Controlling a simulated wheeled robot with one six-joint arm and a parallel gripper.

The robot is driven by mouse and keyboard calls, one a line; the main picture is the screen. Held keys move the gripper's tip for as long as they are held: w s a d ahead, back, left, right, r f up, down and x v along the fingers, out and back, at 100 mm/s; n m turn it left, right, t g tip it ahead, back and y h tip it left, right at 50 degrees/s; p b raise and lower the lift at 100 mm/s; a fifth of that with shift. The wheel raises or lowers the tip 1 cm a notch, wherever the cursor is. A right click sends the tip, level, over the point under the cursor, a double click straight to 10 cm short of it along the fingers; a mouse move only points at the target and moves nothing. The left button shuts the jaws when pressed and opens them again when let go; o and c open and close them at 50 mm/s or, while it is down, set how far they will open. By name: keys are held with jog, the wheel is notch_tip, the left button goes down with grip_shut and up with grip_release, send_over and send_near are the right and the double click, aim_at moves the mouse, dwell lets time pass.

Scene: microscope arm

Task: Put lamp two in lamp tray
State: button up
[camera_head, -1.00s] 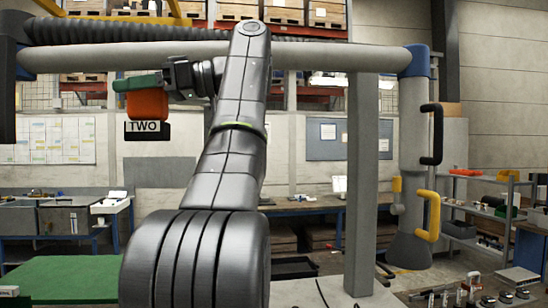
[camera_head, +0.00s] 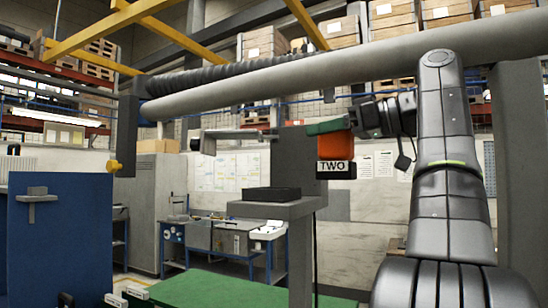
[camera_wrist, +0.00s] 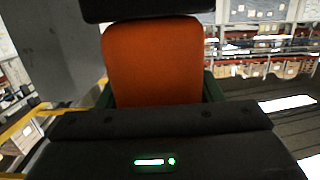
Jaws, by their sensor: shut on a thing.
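Lamp two is an orange block (camera_head: 335,146) with a black part below it marked TWO. It hangs upright in the air at the head view's centre right. My gripper (camera_head: 324,128) has green fingers and is shut on the orange block near its top. In the wrist view the orange block (camera_wrist: 155,62) fills the space between the green fingers, and a black part of it shows at the top edge.
A thick grey horizontal pipe (camera_head: 300,77) runs above the lamp. A grey post (camera_head: 294,158) stands behind the tray. A blue panel (camera_head: 60,240) stands at the left, and a green surface (camera_head: 215,291) lies low in front. The space between lamp and tray looks clear.

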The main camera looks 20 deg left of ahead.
jog(key=shift+w+a+f+p, duration=0.2)
jog(key=shift+a+f+p, duration=0.25)
jog(key=shift+a, duration=1.85)
jog(key=shift+w+a+f+p, duration=0.25)
jog(key=shift+a+f, duration=0.45)
jog(key=shift+a, duration=1.6)
jog(key=shift+w+a+f+p, duration=0.2)
jog(key=shift+a+f+p, duration=0.25)
jog(key=shift+a, duration=1.85)
jog(key=shift+f, duration=0.25)
jog(key=o, duration=1.1)
jog(key=shift+o, duration=0.2)
jog(key=shift+r, duration=0.1)
jog(key=shift+d, duration=0.15)
jog(key=d, duration=0.4)
jog(key=d+r+b, duration=0.1)
jog(key=d, duration=0.2)
jog(key=s+d+b, duration=0.1)
jog(key=d, duration=0.3)
jog(key=shift+d+r, duration=0.3)
jog(key=shift+r, duration=0.1)
